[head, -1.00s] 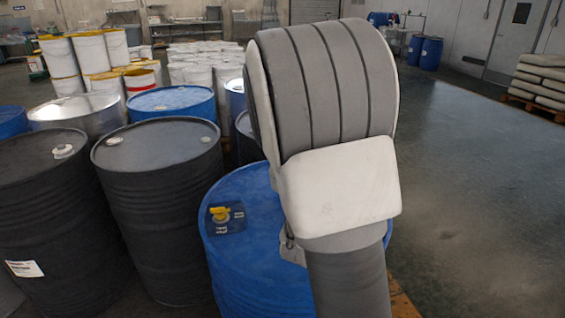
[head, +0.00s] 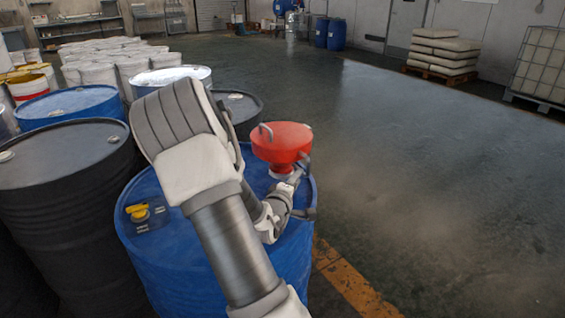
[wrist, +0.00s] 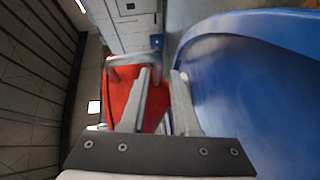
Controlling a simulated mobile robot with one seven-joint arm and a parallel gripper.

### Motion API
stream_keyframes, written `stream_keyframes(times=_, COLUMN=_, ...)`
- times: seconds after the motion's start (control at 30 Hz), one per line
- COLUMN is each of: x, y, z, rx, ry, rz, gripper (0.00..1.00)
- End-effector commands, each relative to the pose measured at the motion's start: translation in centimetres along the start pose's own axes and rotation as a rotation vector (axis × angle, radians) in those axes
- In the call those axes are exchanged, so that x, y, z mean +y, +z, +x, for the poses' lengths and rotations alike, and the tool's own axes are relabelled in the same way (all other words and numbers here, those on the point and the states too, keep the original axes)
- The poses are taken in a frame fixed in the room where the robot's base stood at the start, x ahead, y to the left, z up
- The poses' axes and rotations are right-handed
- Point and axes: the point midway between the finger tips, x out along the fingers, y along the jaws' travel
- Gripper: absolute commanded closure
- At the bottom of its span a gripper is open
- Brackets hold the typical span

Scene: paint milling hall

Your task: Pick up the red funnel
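The red funnel (head: 282,142) stands upright, wide mouth up, on top of the blue drum (head: 150,245) near its far right side. A grey curved piece shows at its rim. In the wrist view the red funnel (wrist: 120,92) lies to the left, behind and partly between the fingers. My gripper (head: 295,178) is at the lower part of the funnel, above the drum top. In the wrist view my gripper (wrist: 163,82) has its two fingers apart with a gap between them. Whether either finger touches the funnel I cannot tell.
A yellow tap fitting (head: 138,212) sits on the blue drum's left side. Dark drums (head: 70,200) and another blue drum (head: 70,105) stand close on the left. Open floor (head: 440,190) lies to the right, with a yellow line (head: 350,280) beside the drum.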

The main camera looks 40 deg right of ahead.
Motion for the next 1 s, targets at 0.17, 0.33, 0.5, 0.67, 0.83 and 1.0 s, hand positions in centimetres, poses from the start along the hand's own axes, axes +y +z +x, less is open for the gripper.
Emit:
stream_keyframes(times=0.17, x=-0.1, y=0.0, z=1.9, rx=-0.001, ry=-0.001, rz=0.001, gripper=0.70)
stream_keyframes(times=0.33, x=0.0, y=-0.1, z=3.1, rx=0.000, ry=0.000, rz=0.002, gripper=0.70)
stream_keyframes(times=0.5, x=0.3, y=-0.2, z=5.7, rx=-0.001, ry=0.001, rz=0.003, gripper=0.70)
stream_keyframes(times=0.67, x=0.2, y=-0.2, z=7.2, rx=0.000, ry=-0.001, rz=0.002, gripper=0.70)
stream_keyframes(times=0.83, x=0.3, y=-0.3, z=7.3, rx=0.000, ry=-0.002, rz=0.002, gripper=0.70)
stream_keyframes(times=1.0, x=0.3, y=-0.3, z=7.3, rx=0.000, ry=-0.001, rz=0.002, gripper=0.85)
